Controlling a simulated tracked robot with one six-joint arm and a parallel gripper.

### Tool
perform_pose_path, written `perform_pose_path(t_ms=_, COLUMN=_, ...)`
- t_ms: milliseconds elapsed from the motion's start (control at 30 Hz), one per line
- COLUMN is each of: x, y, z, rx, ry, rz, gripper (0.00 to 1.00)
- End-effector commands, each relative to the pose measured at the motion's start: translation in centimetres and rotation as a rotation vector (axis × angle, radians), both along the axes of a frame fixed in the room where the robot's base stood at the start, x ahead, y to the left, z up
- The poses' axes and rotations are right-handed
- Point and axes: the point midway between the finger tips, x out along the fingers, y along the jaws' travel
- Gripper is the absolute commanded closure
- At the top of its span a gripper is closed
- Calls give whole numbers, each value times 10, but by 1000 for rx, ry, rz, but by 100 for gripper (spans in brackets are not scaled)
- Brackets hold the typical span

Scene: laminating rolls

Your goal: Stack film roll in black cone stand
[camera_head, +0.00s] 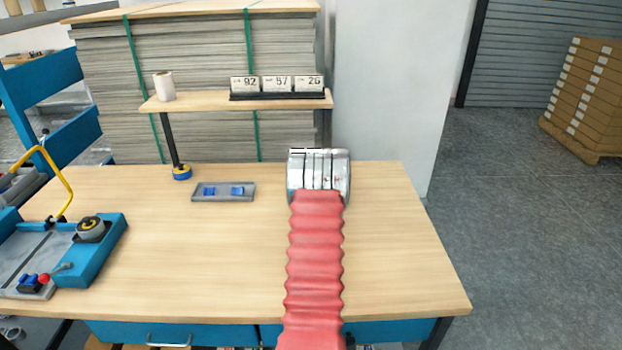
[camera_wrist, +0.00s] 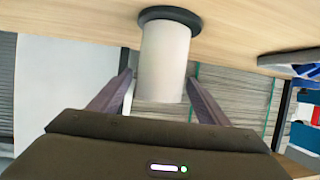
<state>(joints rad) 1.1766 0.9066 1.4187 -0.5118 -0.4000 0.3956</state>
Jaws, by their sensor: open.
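A white film roll (camera_wrist: 163,65) stands between my fingers in the wrist view. Its far end, at the tabletop, meets a round black base (camera_wrist: 168,15), which looks like the black cone stand; any cone inside the roll is hidden. My gripper (camera_wrist: 160,80) is open, one finger on each side of the roll. A small gap shows at the left finger; contact at the right finger is unclear. In the head view my silver wrist and red arm cover this spot, hiding the gripper, roll and stand. Another white roll (camera_head: 165,86) stands on the raised shelf.
The shelf (camera_head: 200,100) also carries number blocks (camera_head: 276,85). A grey tray with blue parts (camera_head: 223,191) lies on the table left of my arm. A blue machine with a yellow handle (camera_head: 85,250) stands at the left. The table (camera_head: 190,255) between is clear.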

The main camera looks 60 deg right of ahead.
Motion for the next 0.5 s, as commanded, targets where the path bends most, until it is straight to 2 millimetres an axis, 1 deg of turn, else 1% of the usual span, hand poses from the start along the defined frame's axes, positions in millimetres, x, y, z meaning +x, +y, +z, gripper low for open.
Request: perform_pose_path(t_ms=500, x=-35, y=49, z=26, rx=-1, ry=0, rz=-1, gripper=30)
